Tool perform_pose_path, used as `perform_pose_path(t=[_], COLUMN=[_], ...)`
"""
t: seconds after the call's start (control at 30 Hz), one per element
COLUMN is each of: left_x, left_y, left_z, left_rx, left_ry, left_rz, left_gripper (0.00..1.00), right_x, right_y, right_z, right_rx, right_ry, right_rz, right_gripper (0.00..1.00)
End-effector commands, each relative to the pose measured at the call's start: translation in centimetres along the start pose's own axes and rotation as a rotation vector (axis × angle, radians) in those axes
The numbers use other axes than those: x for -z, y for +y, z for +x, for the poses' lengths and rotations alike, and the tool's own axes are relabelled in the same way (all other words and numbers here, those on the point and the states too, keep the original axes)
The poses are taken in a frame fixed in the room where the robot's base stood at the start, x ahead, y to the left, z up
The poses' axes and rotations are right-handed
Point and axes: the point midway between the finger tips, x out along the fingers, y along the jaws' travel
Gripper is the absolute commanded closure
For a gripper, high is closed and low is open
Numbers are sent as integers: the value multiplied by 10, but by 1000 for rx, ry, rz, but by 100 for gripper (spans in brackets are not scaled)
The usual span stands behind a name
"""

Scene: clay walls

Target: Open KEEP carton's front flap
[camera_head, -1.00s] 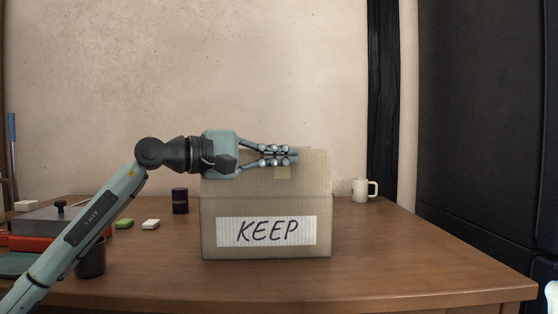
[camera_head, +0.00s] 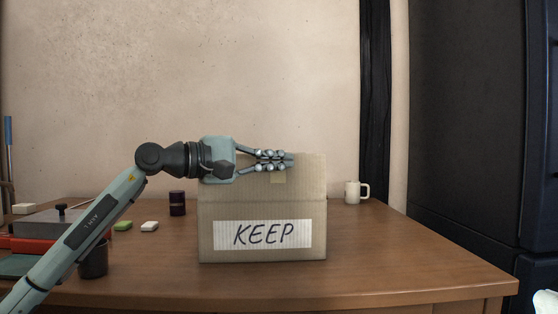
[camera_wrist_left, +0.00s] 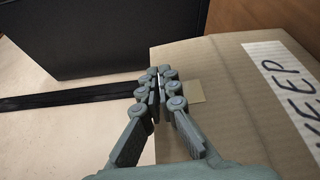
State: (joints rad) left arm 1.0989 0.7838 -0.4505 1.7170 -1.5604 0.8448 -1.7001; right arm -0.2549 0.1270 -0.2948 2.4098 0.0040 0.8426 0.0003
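The KEEP carton (camera_head: 212,240) stands on the table, its white label facing me. Its upper front panel, the front flap (camera_head: 312,180), carries a small pale tab (camera_head: 278,178). My left gripper (camera_head: 290,161) reaches in from the left along the flap's upper edge. In the left wrist view my left gripper (camera_wrist_left: 158,78) has its fingertips nearly together, one each side of the flap edge, beside the tab (camera_wrist_left: 195,92). They look shut on the flap; the contact itself is hidden. My right gripper is not in view.
A pale mug (camera_head: 352,192) stands right of the carton. A dark purple can (camera_head: 177,204), green and white blocks (camera_head: 149,226), a dark cup (camera_head: 94,262) and a red and grey box (camera_head: 40,222) are at left. The table right of the carton is mostly clear.

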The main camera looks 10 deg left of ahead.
Motion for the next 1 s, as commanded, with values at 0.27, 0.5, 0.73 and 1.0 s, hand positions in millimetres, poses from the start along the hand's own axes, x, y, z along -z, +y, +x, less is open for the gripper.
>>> perform_pose_path(t=[0.27,0.5,0.73,1.0], left_x=[2,2,2,2], left_y=[-8,-9,-8,-8], left_z=[2,2,2,2], left_rx=[17,18,16,16], left_ry=[3,3,1,1], left_rz=[-5,-5,-5,-5], left_gripper=[100,100,89,89], right_x=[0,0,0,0], right_y=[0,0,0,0], right_z=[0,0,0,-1], right_rx=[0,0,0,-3], right_ry=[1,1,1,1], right_rz=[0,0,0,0], right_gripper=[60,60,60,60])
